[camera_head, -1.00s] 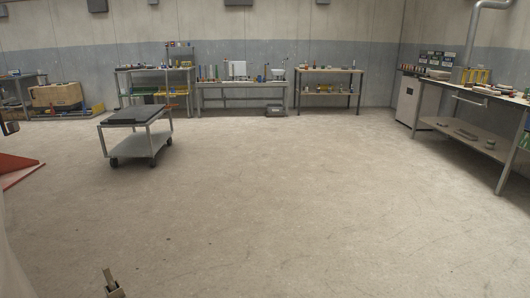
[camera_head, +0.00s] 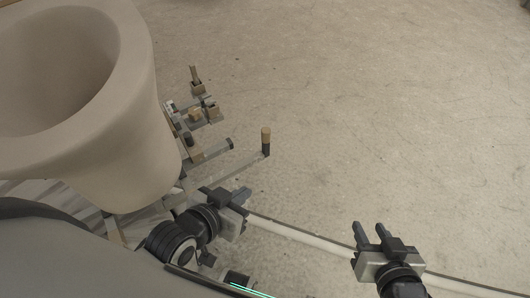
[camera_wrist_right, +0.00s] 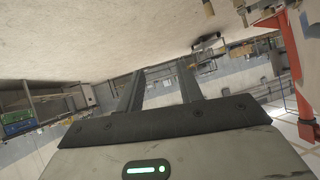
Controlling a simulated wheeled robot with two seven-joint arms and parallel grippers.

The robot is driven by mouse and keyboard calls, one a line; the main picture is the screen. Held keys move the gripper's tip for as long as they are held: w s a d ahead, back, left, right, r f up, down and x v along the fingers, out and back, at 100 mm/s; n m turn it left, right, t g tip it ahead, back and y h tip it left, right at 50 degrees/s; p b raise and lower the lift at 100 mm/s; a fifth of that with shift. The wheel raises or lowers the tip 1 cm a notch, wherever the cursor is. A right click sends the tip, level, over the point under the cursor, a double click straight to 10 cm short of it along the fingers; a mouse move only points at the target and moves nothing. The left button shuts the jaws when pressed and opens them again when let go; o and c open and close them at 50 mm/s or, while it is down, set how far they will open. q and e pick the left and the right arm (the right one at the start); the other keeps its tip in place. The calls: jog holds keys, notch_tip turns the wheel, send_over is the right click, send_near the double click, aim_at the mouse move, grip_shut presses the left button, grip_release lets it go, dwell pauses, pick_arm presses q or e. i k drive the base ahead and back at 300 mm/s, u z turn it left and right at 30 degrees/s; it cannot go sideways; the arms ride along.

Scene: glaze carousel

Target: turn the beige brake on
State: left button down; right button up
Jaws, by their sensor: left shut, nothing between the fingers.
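A crank-like lever with a tan grip (camera_head: 266,135) stands upright on a flat bar at the right of a grey mechanism (camera_head: 205,152). The mechanism also carries small beige blocks (camera_head: 195,115) and another brown-tipped handle (camera_head: 194,73) at its far end. I cannot tell for sure which of these is the beige brake. My left gripper (camera_head: 226,194) is shut and empty, just in front of the mechanism and apart from the tan-gripped lever. My right gripper (camera_head: 371,230) is open and empty over the floor at the right; its spread fingers show in the right wrist view (camera_wrist_right: 163,75).
A large beige vessel (camera_head: 150,95) fills the upper left in the head view, beside the mechanism. A pale curved hose or rim (camera_head: 290,232) runs below both grippers. The floor at the right is clear. The right wrist view shows distant shelves (camera_wrist_right: 25,125) and an orange frame (camera_wrist_right: 293,65).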

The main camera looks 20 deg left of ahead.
aim_at(266, 131)
jog(key=z, duration=1)
jog(key=i, duration=0.25)
jog(key=u, duration=1.65)
